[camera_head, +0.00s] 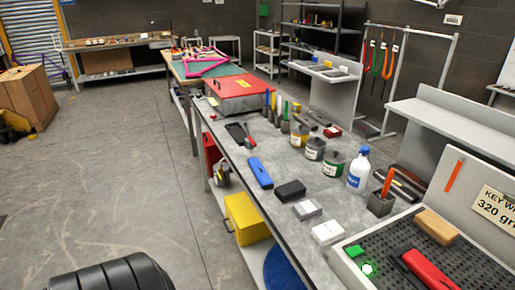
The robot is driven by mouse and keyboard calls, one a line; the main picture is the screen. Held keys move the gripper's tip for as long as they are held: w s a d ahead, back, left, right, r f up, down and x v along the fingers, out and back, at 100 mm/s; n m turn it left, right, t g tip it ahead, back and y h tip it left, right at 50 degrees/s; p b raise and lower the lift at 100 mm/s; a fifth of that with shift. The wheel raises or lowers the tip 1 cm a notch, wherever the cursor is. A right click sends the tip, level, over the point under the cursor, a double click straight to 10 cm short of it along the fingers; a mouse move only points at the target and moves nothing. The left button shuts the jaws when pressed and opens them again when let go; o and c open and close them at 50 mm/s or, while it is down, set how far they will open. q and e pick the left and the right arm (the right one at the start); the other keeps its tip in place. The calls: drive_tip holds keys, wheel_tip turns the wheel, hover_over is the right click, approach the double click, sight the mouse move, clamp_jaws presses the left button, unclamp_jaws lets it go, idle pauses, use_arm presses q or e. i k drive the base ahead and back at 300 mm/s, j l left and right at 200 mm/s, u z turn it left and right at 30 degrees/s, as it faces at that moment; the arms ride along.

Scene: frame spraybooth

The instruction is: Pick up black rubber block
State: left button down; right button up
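A small black block (290,191) with rounded edges lies flat on the grey bench (240,170), near its front edge. It matches the black rubber block, though its material cannot be told from here. A blue block (259,173) lies behind it to the left, and a grey-and-white block (307,209) lies in front of it to the right. Nothing covers the black block. Neither of my grippers shows in the head view.
A white box (328,232) and the perforated sanding tray (430,255) are at the near right. Lidded cans (333,163), a white-and-blue bottle (358,170) and a grey holder (380,203) stand behind the block. Open floor (130,170) lies left of the bench.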

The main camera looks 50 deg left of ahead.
sight(288, 192)
drive_tip(key=u, duration=1.35)
